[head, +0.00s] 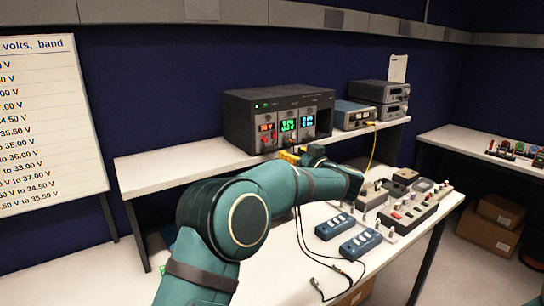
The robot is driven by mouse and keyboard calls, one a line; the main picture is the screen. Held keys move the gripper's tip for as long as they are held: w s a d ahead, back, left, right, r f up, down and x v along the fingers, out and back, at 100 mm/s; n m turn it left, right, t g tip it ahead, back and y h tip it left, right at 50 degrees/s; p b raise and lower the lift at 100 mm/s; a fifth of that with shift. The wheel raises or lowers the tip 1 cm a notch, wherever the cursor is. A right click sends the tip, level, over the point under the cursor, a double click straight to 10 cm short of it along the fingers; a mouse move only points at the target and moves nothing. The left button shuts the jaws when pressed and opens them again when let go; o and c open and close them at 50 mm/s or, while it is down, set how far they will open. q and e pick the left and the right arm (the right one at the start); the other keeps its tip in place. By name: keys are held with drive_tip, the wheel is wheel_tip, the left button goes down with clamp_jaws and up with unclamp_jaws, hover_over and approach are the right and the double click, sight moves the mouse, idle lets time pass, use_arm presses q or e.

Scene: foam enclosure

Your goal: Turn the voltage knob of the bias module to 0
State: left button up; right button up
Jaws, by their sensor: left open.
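A dark power supply (278,118) stands on the raised shelf. Its front has three modules side by side, with a red display (266,127), a green display (289,125) and a blue display (308,121). Small knobs and sockets sit below the displays. The labels are too small to read, so I cannot tell which one is the bias module or where its voltage knob points. My left gripper (291,157) is open, just in front of and below the modules, with yellow parts at its tip. I cannot tell whether it touches anything. My right gripper is out of view.
Blue boxes (335,226) and a grey panel with coloured parts (408,212) lie on the lower bench. A blue-grey instrument (354,115) and stacked grey units (380,100) stand right of the supply. A whiteboard (45,130) lists voltages.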

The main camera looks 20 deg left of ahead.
sight(266, 140)
use_arm(q)
drive_tip(key=x, duration=1.3)
drive_tip(key=shift+w+a+r, duration=0.1)
drive_tip(key=shift+a, duration=0.1)
drive_tip(key=shift+o, duration=0.3)
clamp_jaws()
